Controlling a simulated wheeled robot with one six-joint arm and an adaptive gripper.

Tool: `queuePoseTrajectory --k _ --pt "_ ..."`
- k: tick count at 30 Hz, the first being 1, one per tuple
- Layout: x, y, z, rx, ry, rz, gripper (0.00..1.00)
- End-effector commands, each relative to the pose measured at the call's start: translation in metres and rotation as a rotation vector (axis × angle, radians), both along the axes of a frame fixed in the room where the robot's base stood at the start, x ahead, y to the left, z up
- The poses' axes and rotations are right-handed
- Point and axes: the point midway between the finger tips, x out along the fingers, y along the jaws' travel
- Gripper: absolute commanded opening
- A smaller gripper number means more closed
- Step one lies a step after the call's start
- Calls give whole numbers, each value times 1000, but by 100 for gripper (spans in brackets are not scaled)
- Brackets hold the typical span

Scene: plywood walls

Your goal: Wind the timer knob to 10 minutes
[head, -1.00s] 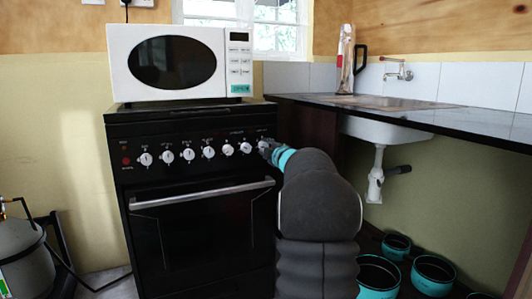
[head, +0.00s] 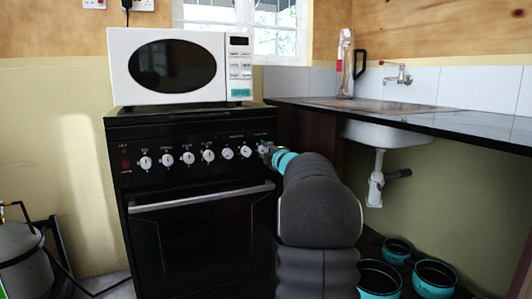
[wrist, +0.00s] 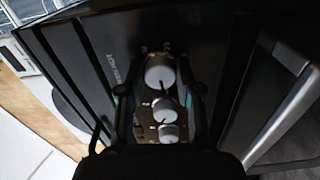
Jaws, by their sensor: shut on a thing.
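The timer knob (head: 262,149) is the rightmost of a row of white knobs on the black stove's front panel. In the head view my gripper (head: 270,153) is at this knob and covers part of it. In the wrist view the timer knob (wrist: 160,70) is the largest and nearest white knob, with a dark pointer line on its face. My gripper (wrist: 160,90) has one finger on each side of it and is shut on it. The printed minute marks are too small and dark to read, so the setting cannot be told.
Other white knobs (head: 208,155) continue left along the panel. The oven handle (head: 205,195) runs below them. A white microwave (head: 215,95) stands on the stove. A dark counter (head: 440,115) with a sink is at right, with teal-rimmed pots (head: 434,278) below.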

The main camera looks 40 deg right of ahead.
Motion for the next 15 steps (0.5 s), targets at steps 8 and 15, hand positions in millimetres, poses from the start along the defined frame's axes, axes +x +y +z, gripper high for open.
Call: queuePoseTrajectory --k 8,15 --pt "0 0 0 0 0 0 59" --pt "-3 1 0 1 0 0 59"
